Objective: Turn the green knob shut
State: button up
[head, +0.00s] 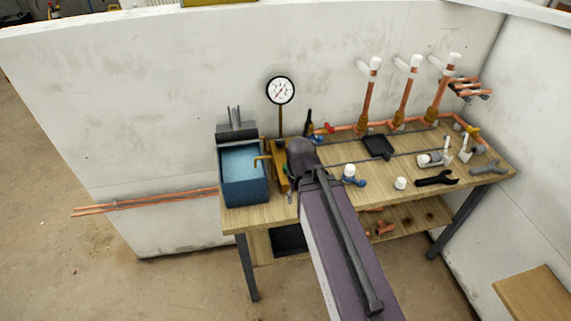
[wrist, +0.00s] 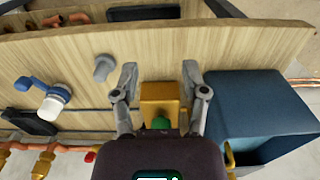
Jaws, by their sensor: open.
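The green knob (wrist: 161,123) shows in the wrist view, partly hidden by the dark body of my gripper. It sits by a brass-yellow block (wrist: 160,92) on the wooden bench. My gripper (wrist: 160,78) is open, with one finger on each side of the block and apart from each other. I cannot tell whether either finger touches the block. In the head view my arm covers most of this spot, and the yellow block (head: 279,158) shows just left of it. The direction the knob is turned cannot be made out.
A blue tank (head: 244,180) stands close beside the block. A pressure gauge (head: 280,90) rises behind it. A blue-handled valve (head: 352,177) with a white cap lies right of my arm. Copper pipes (head: 367,95) run along the back. Wrenches (head: 437,179) lie at the bench's right.

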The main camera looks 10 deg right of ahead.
jog(key=shift+o, duration=0.2)
jog(key=o, duration=0.3)
jog(key=shift+o, duration=0.5)
jog(key=shift+w+d+r, duration=0.1)
jog(key=w+r+n+p, duration=1)
jog(key=w+n, duration=0.3)
jog(key=w, duration=0.2)
jog(key=shift+w+d+r+p, duration=0.2)
jog(key=shift+w+r+p, duration=0.2)
jog(key=shift+p, duration=0.15)
jog(key=shift+f, duration=0.15)
notch_tip(320, 180, down, 13)
jog(key=b, duration=1.3)
jog(key=shift+f+b, duration=0.2)
jog(key=shift+b, duration=0.2)
